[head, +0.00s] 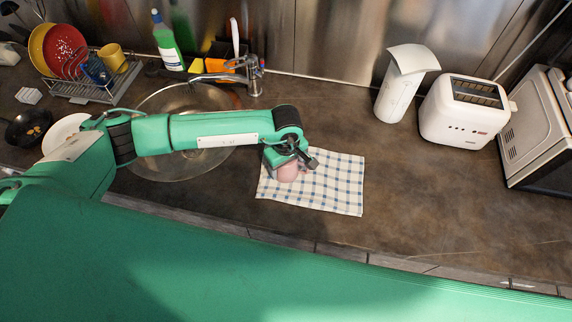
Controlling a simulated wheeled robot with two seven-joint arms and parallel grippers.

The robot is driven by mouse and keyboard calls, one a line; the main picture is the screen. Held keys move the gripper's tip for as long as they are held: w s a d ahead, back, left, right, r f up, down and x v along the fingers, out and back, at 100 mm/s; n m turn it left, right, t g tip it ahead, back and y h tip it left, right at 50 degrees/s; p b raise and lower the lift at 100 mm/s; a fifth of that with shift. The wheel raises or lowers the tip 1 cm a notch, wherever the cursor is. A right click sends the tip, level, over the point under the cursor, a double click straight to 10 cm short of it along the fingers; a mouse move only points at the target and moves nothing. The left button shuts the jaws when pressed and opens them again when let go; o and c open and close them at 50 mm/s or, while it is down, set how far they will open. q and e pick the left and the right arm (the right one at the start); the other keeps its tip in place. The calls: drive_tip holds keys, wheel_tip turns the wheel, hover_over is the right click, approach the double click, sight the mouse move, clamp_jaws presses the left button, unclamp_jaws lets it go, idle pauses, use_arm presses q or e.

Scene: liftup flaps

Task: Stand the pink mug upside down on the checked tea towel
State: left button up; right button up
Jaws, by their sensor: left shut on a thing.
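The pink mug (287,172) is at the left part of the checked tea towel (335,185), partly covered by my left gripper (291,162). My left gripper is shut on the mug, reaching it from above. The mug's rim and opening are hidden, so I cannot tell which way up it is, nor whether it touches the towel. The towel is white with blue checks and lies flat on the dark counter. My right gripper is not in view.
A sink (180,165) lies under my left arm, with a tap (250,75) behind it. A dish rack (95,88) stands at the back left. A white canister (398,90) and toaster (465,112) stand at the back right. Counter right of the towel is clear.

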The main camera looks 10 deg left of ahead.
use_arm(q)
drive_tip(key=shift+s+a+f, duration=0.1)
drive_tip(key=shift+s+f, duration=0.1)
drive_tip(key=shift+f, duration=0.2)
drive_tip(key=shift+c, duration=0.6)
drive_tip(key=o, duration=1.5)
drive_tip(key=shift+w, duration=0.2)
drive_tip(key=shift+r, duration=0.1)
drive_tip(key=shift+r+p, duration=0.75)
drive_tip(key=shift+p, duration=0.2)
drive_tip(key=shift+w+r+b, duration=0.1)
drive_tip(key=shift+r+b, duration=0.15)
drive_tip(key=shift+b, duration=0.1)
wheel_tip(320, 180, up, 10)
drive_tip(key=b, duration=0.4)
drive_tip(key=shift+r+b, duration=0.35)
drive_tip(key=shift+r, duration=0.35)
